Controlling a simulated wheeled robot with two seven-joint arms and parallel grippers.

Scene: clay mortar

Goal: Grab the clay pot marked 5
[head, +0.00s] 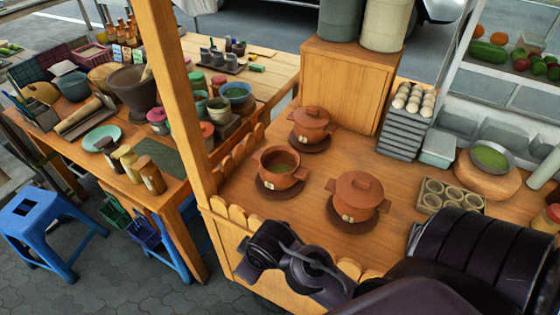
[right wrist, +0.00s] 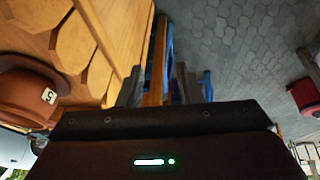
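My left gripper is out of view.
A wooden post (head: 178,90) rises left of the pots. Stacked grey trays with eggs (head: 404,125) and a cup tray (head: 450,196) stand to the right. Scalloped trim (head: 237,213) lines the counter's front edge. A blue stool (head: 45,218) stands on the paving at left.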

